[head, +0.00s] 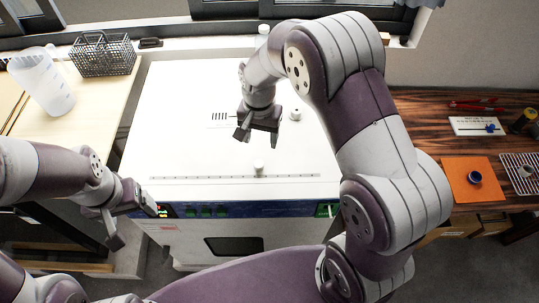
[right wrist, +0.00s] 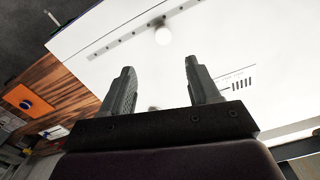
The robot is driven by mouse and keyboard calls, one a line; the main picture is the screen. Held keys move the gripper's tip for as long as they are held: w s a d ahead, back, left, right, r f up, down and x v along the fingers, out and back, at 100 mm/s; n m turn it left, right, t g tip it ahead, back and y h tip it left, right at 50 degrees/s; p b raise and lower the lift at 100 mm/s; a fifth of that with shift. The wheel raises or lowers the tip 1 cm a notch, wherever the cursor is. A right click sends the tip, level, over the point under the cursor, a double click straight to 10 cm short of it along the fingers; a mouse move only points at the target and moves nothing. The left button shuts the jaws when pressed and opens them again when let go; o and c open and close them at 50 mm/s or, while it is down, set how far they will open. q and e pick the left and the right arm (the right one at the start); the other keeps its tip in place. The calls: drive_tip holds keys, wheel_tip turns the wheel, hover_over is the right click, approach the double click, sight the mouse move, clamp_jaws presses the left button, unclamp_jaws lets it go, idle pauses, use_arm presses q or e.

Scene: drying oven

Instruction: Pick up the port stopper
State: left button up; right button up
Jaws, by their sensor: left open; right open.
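The white oven top carries two small round pieces. A white knob-like piece (head: 259,168) stands near the row of marks at the front; it also shows in the right wrist view (right wrist: 163,35). A pale round fitting with a wider base (head: 296,114) sits farther back, right of my right gripper. I cannot tell for sure which is the port stopper. My right gripper (head: 257,138) is open and empty above the oven top; its fingers point forward in the right wrist view (right wrist: 160,80). My left gripper (head: 132,225) is open and empty at the oven's front left edge.
The oven (head: 180,110) has a control panel along its front edge. At left, a table holds a clear beaker (head: 42,82) and a wire basket (head: 103,55). At right, a wooden table (head: 420,108) holds an orange mat (head: 458,188) and a wire rack (head: 526,182).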

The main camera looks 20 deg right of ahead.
sight(259, 162)
drive_tip(key=f, duration=0.1)
drive_tip(key=a+f+p, duration=0.1)
drive_tip(key=f, duration=0.1)
drive_tip(key=shift+w+a, duration=0.1)
wheel_tip(259, 162, down, 9)
drive_tip(key=p, duration=0.3)
drive_tip(key=shift+f, duration=0.2)
use_arm(q)
drive_tip(key=r, duration=0.4)
drive_tip(key=shift+s+a+r, duration=0.15)
drive_tip(key=shift+a+r, duration=0.1)
use_arm(e)
drive_tip(key=shift+d+f, duration=0.1)
drive_tip(key=shift+d, duration=0.1)
drive_tip(key=c, duration=1.1)
